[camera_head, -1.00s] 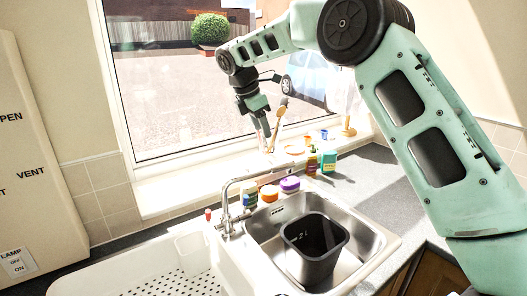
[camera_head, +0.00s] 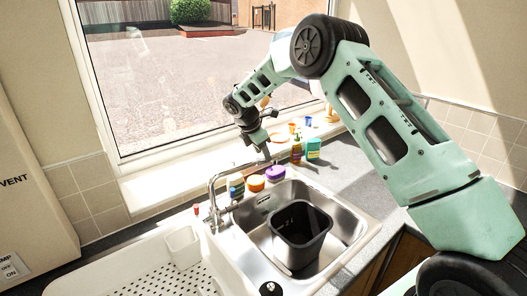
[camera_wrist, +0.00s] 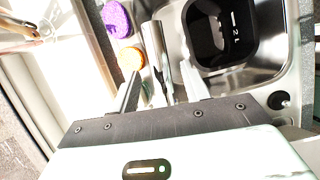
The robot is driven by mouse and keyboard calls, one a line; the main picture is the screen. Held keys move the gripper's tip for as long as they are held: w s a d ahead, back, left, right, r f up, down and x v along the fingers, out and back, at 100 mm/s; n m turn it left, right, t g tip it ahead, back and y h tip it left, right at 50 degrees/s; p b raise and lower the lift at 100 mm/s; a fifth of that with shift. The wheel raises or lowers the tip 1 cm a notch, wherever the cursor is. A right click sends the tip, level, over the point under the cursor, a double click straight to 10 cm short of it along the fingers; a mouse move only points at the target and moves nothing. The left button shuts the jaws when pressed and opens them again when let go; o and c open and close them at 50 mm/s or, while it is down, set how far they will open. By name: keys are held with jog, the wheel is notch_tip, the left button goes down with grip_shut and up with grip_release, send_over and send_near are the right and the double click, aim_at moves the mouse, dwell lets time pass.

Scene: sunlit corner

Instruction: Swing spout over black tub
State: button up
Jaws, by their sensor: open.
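The chrome tap stands at the sink's left back corner, and its curved spout (camera_head: 226,173) reaches right along the back of the sink. The black tub (camera_head: 301,237) stands upright in the steel basin, to the right of and nearer than the spout; it also shows at the top of the wrist view (camera_wrist: 222,36). My gripper (camera_head: 265,150) is open, pointing down by the spout's far end. In the wrist view, the spout (camera_wrist: 155,45) shows between the spread fingers. I cannot tell whether either finger touches it.
Bottles (camera_head: 296,150) and a teal-green box (camera_head: 313,149) stand further right. A white drainer (camera_head: 160,262) lies left. A dark knob (camera_head: 270,289) sits at the front rim. The right worktop is clear.

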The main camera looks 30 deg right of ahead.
jog(key=shift+x, duration=1.2)
grip_shut()
jog(key=shift+s+m, duration=0.3)
jog(key=shift+s, duration=0.3)
jog(key=s+a+m+g+b, duration=0.2)
jog(key=s+m, duration=0.4)
jog(key=s, duration=0.4)
jog(key=shift+a+g, duration=0.2)
jog(key=shift+g, duration=0.1)
grip_release()
